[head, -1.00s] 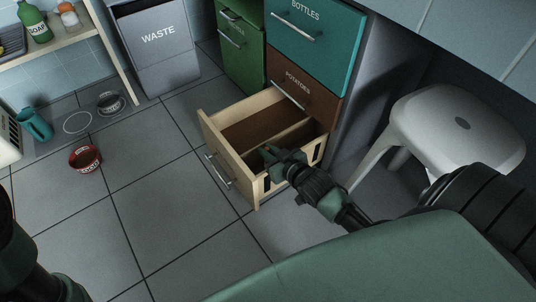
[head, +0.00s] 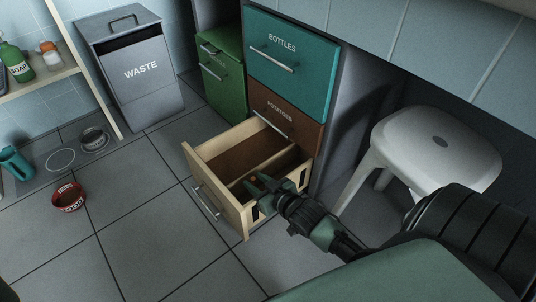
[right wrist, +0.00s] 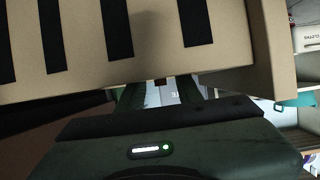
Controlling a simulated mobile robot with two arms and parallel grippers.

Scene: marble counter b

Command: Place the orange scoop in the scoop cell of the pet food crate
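A small orange patch (head: 254,178), possibly part of the orange scoop, shows at the tips of my right gripper (head: 257,186). In the right wrist view the two fingers (right wrist: 160,94) stand apart with a clear gap. A small reddish-brown bit (right wrist: 161,81) shows just beyond that gap, under the slatted wooden side; I cannot tell if it is the scoop. The gripper reaches over the near side of an open light-wood drawer (head: 220,190) with brown compartments and a divider. No label marks it as the pet food crate, and its near cell is partly hidden.
Brown potatoes (head: 288,120) and teal bottles (head: 315,75) fronts stand above the drawer. A white stool (head: 430,140) is at right. The waste bin (head: 150,85), red bowl (head: 69,197), dark bowl (head: 94,140) and teal jug (head: 15,163) are left.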

